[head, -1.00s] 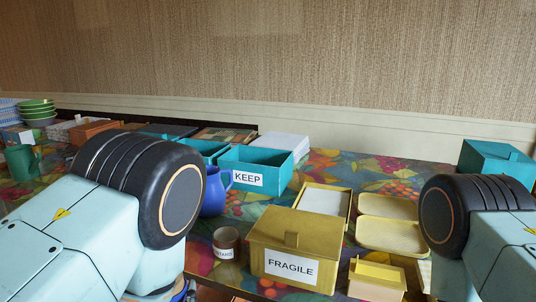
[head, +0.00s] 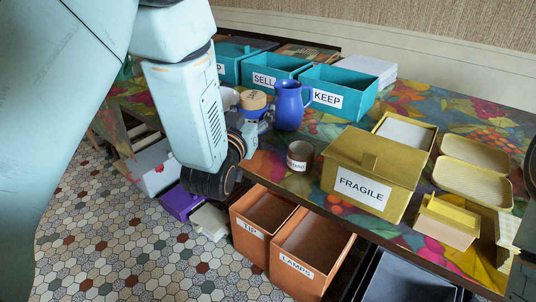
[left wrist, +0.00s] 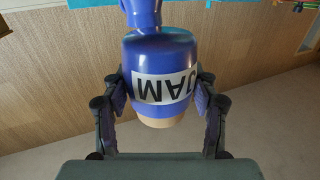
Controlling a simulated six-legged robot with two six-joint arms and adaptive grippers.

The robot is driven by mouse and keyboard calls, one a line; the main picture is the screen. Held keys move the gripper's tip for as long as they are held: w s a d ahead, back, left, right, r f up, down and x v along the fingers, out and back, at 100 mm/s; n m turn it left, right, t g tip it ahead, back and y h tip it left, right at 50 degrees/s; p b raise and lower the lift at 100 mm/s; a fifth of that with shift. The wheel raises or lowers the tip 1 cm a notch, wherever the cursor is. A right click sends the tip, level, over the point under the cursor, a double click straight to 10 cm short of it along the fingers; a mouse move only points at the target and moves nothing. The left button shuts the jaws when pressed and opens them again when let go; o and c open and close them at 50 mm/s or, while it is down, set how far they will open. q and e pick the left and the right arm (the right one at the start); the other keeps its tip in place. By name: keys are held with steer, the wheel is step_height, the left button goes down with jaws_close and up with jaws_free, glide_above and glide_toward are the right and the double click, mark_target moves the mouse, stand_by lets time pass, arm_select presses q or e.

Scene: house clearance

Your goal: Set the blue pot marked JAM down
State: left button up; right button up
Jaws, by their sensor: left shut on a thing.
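The blue pot marked JAM (left wrist: 160,62) is between the two fingers of my left gripper (left wrist: 160,95) in the left wrist view. Its label is upside down there and its tan end points down in the picture. In the head view the pot (head: 254,101) shows its tan top just beyond my left gripper (head: 248,122), above the table's front part. The gripper is shut on it and hides much of its body. I cannot tell whether its base touches the patterned table (head: 270,164). My right gripper is out of view.
A blue jug (head: 289,106) stands close right of the pot, a white cup (head: 229,98) close left. A labelled brown-rimmed pot (head: 300,156) and the yellow FRAGILE box (head: 372,172) are further right. KEEP (head: 337,92) and SELL (head: 274,74) boxes stand behind. Orange bins (head: 312,256) are below the front edge.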

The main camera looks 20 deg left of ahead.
arm_select(q)
steer(key=w, duration=0.1)
steer(key=w+r, duration=0.1)
steer(key=w, duration=0.1)
steer(key=shift+w+r+h, duration=0.1)
steer(key=shift+r+h, duration=0.25)
steer(key=shift+h, duration=0.05)
steer(key=shift+w+d+f+m+h, duration=0.3)
steer(key=shift+w+d+f, duration=0.1)
steer(key=shift+w+f, duration=0.2)
steer(key=shift+w+d+f+m+h, duration=0.3)
steer(key=shift+w+d+f, duration=0.1)
steer(key=shift+w+f, duration=0.2)
steer(key=shift+f, duration=0.1)
step_height(320, 180, down, 6)
steer(key=shift+b, duration=1.1)
step_height(320, 180, down, 3)
steer(key=shift+s+f+b, duration=0.1)
steer(key=shift+f+b, duration=0.1)
steer(key=shift+b, duration=0.3)
steer(key=shift+f, duration=0.1)
